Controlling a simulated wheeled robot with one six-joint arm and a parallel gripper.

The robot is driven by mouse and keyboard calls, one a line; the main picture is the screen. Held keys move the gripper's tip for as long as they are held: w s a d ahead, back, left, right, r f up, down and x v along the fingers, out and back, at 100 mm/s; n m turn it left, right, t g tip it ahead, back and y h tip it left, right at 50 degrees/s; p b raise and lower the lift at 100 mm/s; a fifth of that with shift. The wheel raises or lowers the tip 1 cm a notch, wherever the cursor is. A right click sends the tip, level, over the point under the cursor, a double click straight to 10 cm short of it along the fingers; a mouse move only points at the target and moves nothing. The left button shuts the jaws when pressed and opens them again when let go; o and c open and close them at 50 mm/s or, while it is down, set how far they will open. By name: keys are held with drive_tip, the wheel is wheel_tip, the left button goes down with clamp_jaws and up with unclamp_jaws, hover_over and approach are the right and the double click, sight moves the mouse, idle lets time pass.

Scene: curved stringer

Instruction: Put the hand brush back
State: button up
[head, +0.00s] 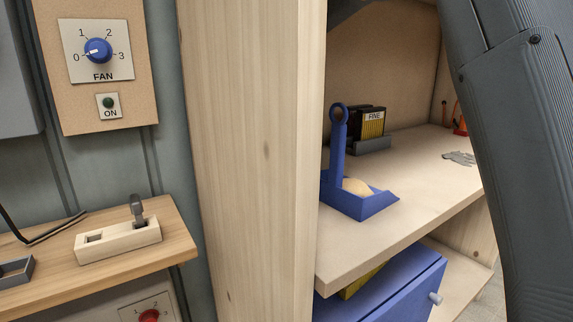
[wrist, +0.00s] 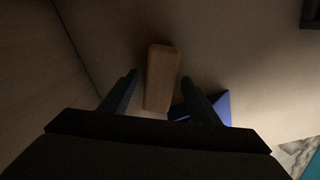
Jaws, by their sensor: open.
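In the wrist view my gripper (wrist: 160,82) is open, one finger on each side of a long wooden block (wrist: 162,75), with a gap on both sides. The block may be the hand brush's handle; no bristles show, and I cannot tell its height relative to the fingertips. In the head view a blue dustpan (head: 366,203) with an upright ring-topped handle stands on the wooden shelf (head: 420,190). A rounded tan thing lies in its pan. In the wrist view a blue piece (wrist: 222,107) shows behind the right finger. My gripper is outside the head view.
A dark and yellow box marked FINE (head: 373,124) stands behind the dustpan. A grey flat thing (head: 459,158) lies at the shelf's right. The cabinet's side panel (head: 255,160) bounds the shelf on the left. A blue box with a knob (head: 400,285) sits below. My arm covers the right side.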

wheel_tip(320, 180, up, 8)
drive_tip(key=shift+r, duration=0.2)
idle(0.3)
